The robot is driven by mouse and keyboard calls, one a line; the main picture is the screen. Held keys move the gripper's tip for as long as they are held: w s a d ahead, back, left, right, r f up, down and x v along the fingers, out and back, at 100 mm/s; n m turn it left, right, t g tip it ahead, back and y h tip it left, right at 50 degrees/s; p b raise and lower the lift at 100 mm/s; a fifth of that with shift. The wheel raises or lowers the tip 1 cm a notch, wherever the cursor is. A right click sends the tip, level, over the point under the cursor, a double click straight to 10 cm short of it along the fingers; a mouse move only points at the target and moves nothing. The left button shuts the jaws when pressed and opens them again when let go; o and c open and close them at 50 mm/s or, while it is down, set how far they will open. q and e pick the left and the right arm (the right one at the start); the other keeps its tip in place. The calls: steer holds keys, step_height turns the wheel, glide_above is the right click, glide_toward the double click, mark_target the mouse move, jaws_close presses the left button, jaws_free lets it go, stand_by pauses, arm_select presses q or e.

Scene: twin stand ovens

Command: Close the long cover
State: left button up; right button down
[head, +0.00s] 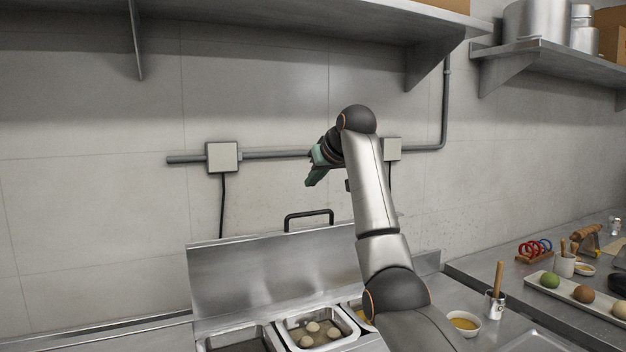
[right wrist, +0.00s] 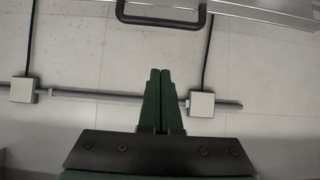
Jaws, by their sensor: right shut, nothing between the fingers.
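The long cover (head: 270,268) is a wide steel lid standing raised at the back of the counter, with a black bar handle (head: 308,220) on its top edge. The handle also shows at the top of the right wrist view (right wrist: 161,13), with the cover's edge (right wrist: 270,12) beside it. My right gripper (head: 312,182) is shut and empty, in front of the wall and above the handle, apart from it. In the right wrist view my gripper's fingertips (right wrist: 160,72) are together, pointing toward the handle with a gap between. My left gripper is out of view.
Below the cover are open wells with a steel pan (head: 318,328) holding several pale balls. A shelf (head: 330,22) hangs above; wall boxes (head: 222,157) sit behind.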

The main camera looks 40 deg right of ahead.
mark_target(309, 213)
steer(key=shift+w+d+f+p, duration=0.15)
steer(key=shift+w+f+p, duration=0.25)
steer(key=shift+f, duration=0.7)
steer(key=shift+w+d+f+p, duration=0.1)
steer(key=shift+w+f+p, duration=0.3)
steer(key=shift+f, duration=0.65)
steer(key=shift+w+d+f+p, duration=0.15)
steer(key=shift+w+f+p, duration=0.25)
steer(key=shift+f, duration=0.7)
